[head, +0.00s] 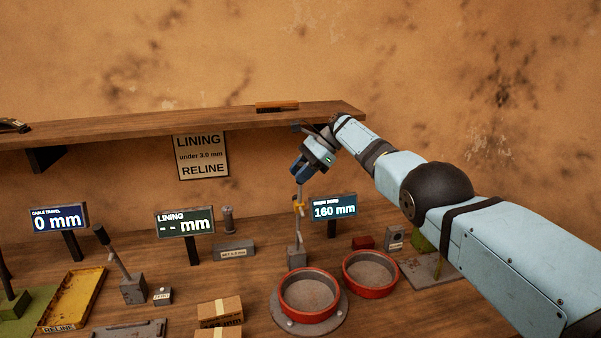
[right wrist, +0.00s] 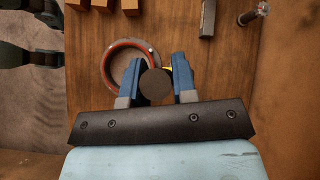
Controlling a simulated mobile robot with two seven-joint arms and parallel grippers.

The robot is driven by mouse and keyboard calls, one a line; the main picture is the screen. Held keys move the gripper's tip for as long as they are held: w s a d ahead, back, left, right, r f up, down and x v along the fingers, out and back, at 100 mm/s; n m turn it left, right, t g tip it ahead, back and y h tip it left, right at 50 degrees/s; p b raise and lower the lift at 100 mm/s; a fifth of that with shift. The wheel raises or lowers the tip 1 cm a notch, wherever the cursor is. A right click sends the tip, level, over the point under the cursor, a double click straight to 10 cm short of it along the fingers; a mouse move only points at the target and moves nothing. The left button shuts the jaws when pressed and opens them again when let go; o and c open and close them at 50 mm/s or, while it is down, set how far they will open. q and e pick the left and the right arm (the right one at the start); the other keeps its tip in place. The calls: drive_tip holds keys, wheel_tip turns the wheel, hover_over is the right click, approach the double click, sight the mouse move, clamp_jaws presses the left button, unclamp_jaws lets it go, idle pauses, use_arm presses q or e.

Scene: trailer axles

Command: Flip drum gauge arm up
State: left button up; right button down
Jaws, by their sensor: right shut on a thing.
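The drum gauge arm (head: 299,208) is a thin grey rod with a yellow piece partway up. It rises nearly upright from a small grey block (head: 296,257) behind a red-rimmed drum (head: 309,296). My right gripper (head: 300,171) is at its top end, with blue fingers. In the right wrist view the fingers (right wrist: 155,80) are shut on the arm's dark round knob (right wrist: 155,87), one on each side. The drum gauge display (head: 335,211) reads 160 mm just right of the arm. My left gripper is not in view.
A second red-rimmed drum (head: 371,273) sits to the right. Another lever (head: 113,254) with a dark knob leans at the left, near the LINING display (head: 185,223). A wooden shelf (head: 190,122) runs above the bench. A yellow tray (head: 78,300) and cardboard boxes (head: 220,311) lie in front.

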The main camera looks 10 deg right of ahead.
drive_tip(key=shift+w+r, duration=0.1)
drive_tip(key=shift+r, duration=0.1)
drive_tip(key=c, duration=1.1)
unclamp_jaws()
drive_tip(key=shift+o, duration=0.9)
drive_tip(key=shift+w+d+f, duration=0.1)
drive_tip(key=shift+w+f, duration=0.15)
drive_tip(key=shift+f, duration=0.05)
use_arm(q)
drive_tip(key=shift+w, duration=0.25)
use_arm(e)
drive_tip(key=shift+s+r, duration=0.1)
